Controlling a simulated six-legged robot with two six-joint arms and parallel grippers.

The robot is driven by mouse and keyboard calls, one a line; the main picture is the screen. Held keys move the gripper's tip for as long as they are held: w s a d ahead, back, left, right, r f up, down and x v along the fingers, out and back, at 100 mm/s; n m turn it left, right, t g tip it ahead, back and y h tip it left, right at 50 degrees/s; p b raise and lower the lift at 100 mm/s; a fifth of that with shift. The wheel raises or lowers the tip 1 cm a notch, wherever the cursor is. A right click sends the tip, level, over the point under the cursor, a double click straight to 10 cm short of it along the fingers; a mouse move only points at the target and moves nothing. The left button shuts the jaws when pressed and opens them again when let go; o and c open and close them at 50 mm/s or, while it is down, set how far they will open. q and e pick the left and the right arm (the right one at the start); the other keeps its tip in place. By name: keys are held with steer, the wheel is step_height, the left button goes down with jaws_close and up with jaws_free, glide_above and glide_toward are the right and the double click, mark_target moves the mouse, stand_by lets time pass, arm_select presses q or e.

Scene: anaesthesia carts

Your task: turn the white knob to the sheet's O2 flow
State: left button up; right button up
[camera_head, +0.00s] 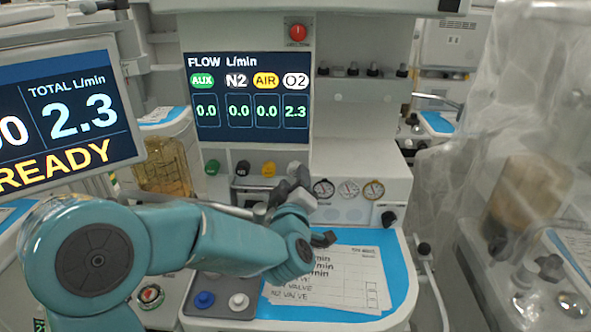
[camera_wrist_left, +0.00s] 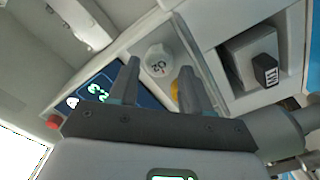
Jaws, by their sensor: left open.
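The white knob (camera_wrist_left: 158,62), marked O2, shows between the fingertips of my left gripper (camera_wrist_left: 160,68) in the wrist view. The fingers are open, one on each side of it; I cannot tell whether they touch it. In the head view my left gripper (camera_head: 293,186) hides the white knob. The flow screen (camera_head: 251,97) reads O2 2.3, with AUX, N2 and AIR at 0.0. The paper sheet (camera_head: 345,285) lies on the blue mat (camera_head: 399,268); my arm covers part of its writing, and its O2 value is not readable. My right gripper is out of view.
Green (camera_head: 212,167), black (camera_head: 243,168) and yellow (camera_head: 268,169) knobs stand left of my gripper. Several gauges (camera_head: 348,188) sit to its right. A left monitor (camera_head: 62,118) reads total 2.3 and READY. A red button (camera_head: 298,33) is above the screen.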

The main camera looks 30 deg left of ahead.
mark_target(295, 174)
arm_select(q)
steer(key=x, duration=0.3)
steer(key=shift+w, duration=0.3)
steer(key=shift+w+a, duration=0.1)
steer(key=shift+a, duration=0.05)
steer(key=c, duration=0.8)
steer(key=shift+o, duration=0.2)
steer(key=shift+f+m, duration=0.1)
steer(key=shift+m, duration=1.1)
